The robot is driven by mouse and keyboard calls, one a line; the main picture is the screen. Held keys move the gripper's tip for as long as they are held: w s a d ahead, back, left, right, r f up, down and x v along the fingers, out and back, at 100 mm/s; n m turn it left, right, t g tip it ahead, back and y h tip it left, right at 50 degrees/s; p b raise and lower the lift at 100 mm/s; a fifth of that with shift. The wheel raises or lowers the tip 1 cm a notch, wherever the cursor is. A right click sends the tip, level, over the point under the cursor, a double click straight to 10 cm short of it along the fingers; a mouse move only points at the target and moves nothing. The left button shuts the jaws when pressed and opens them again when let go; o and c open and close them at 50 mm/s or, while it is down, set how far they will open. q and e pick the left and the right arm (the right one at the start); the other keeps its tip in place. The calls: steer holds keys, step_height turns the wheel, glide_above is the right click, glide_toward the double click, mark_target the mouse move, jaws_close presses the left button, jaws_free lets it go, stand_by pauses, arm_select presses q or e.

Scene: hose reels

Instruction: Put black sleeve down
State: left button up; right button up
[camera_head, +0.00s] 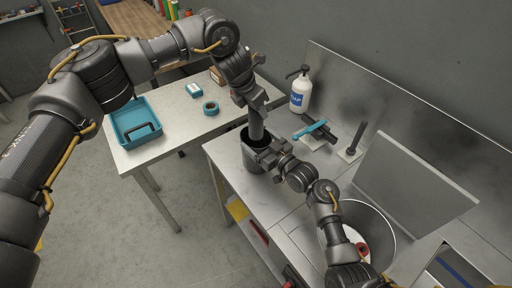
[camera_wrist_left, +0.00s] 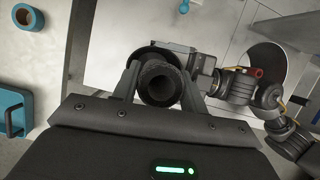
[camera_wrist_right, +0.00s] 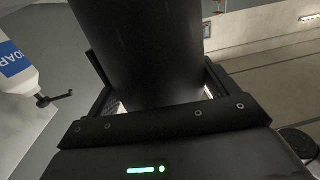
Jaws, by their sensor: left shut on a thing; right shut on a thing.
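A wide black cylinder with an open top, which looks like the black sleeve (camera_head: 254,163), stands upright over the near left part of the metal bench. Whether its bottom touches the bench is unclear. My right gripper (camera_head: 268,156) is shut on its side; in the right wrist view the black sleeve (camera_wrist_right: 143,45) fills the space between the fingers. My left gripper (camera_head: 254,106) is above, shut on a dark grey tube (camera_head: 256,126) whose lower end reaches the sleeve's open top. In the left wrist view the tube (camera_wrist_left: 160,84) shows a hollow end.
A soap bottle (camera_head: 300,92), a turquoise-handled tool (camera_head: 311,130) and a dark post on a pale base (camera_head: 355,141) stand or lie behind. The side table holds a turquoise tray (camera_head: 120,116) and tape roll (camera_head: 210,108).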

mark_target(255, 139)
arm_select(q)
step_height(255, 139, down, 14)
steer(key=shift+f, duration=0.15)
arm_select(e)
steer(key=shift+f, duration=0.15)
arm_select(q)
steer(key=shift+f, duration=0.1)
stand_by(0.3)
steer(key=o, duration=0.9)
steer(key=shift+o, duration=0.2)
steer(key=shift+a+r, duration=0.1)
steer(key=shift+r, duration=0.2)
steer(key=v, duration=1.1)
steer(key=shift+s+a+r, duration=0.1)
steer(key=shift+r, duration=0.15)
arm_select(e)
steer(key=o, duration=0.9)
